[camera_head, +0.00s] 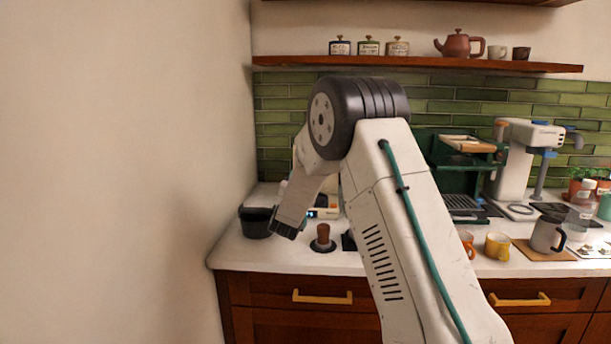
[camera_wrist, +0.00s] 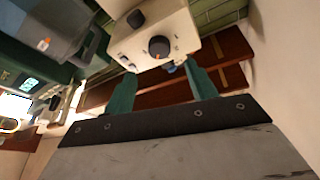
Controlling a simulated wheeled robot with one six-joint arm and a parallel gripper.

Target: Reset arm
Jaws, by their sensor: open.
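My gripper (camera_wrist: 160,69) shows in the wrist view with its two green fingers spread apart. Nothing is held between them. A cream machine with a black knob (camera_wrist: 159,47) lies beyond the fingertips; I cannot tell the exact gap. In the head view my arm rises from the lower right, bends at the large black joint, and slopes down to the left over the counter. The fingers themselves are not clear there. The end of the visible link hangs near a black container and a brown-handled tamper (camera_head: 323,236).
The black container (camera_head: 256,222) stands at the counter's left end by the bare wall. A green machine (camera_head: 455,170), a white coffee machine (camera_head: 513,160), a yellow mug (camera_head: 497,246) and a grey mug (camera_head: 546,234) stand right of my arm. A wooden shelf (camera_head: 430,62) holds jars and a teapot.

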